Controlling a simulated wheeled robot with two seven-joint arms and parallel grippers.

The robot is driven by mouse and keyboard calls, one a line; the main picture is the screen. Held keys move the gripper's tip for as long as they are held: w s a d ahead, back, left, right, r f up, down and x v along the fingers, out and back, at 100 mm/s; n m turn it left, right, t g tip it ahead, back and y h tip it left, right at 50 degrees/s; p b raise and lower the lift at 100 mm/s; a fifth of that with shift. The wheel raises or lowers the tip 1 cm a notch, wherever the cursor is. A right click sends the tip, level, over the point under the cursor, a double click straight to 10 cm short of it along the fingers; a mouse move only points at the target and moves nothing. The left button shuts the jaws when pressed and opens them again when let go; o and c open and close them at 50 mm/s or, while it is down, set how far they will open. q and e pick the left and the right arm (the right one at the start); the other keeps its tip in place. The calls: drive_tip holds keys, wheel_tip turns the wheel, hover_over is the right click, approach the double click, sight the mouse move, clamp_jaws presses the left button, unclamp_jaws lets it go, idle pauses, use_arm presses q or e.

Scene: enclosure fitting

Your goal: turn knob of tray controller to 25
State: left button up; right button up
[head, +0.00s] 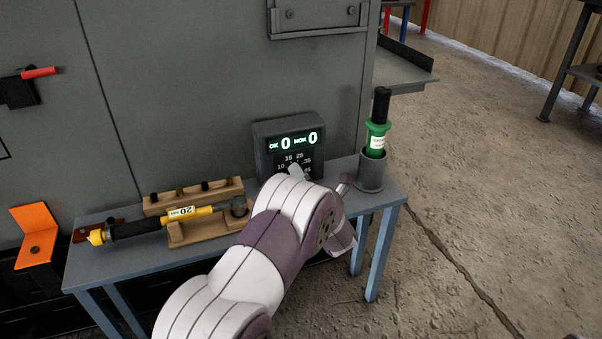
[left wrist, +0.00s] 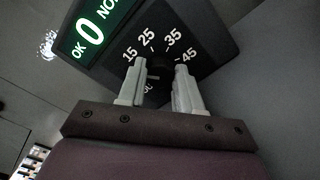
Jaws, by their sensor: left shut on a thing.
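The tray controller (head: 263,150) is a dark box at the back of the blue-grey table, with a lit display showing OK 0 and NOK 0. Its dial numbers 15 and 25 show in the head view. In the left wrist view the controller (left wrist: 212,28) shows dial numbers 15, 25, 35 and 45. My left gripper (left wrist: 160,70) is at the dial, its two pale fingers shut on the knob (left wrist: 159,67), which is dark and mostly hidden between them. The knob's pointer setting cannot be read. In the head view the left gripper (head: 297,172) is partly hidden by my arm. My right gripper is not in view.
A yellow-and-black torque tool (head: 150,225) lies on a wooden stand (head: 190,234) left of the controller. A green-and-black tool (head: 376,138) stands in a grey cup (head: 370,172) close on the right. The table (head: 115,265) is narrow; a grey cabinet (head: 190,90) rises behind it.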

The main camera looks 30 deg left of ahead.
use_arm(q)
drive_tip(key=m+p, duration=0.3)
drive_tip(key=m, duration=0.2)
drive_tip(key=shift+m, duration=0.3)
drive_tip(key=shift+f+m+p, duration=0.15)
drive_tip(key=shift+m+p, duration=1.05)
drive_tip(key=shift+m, duration=0.9)
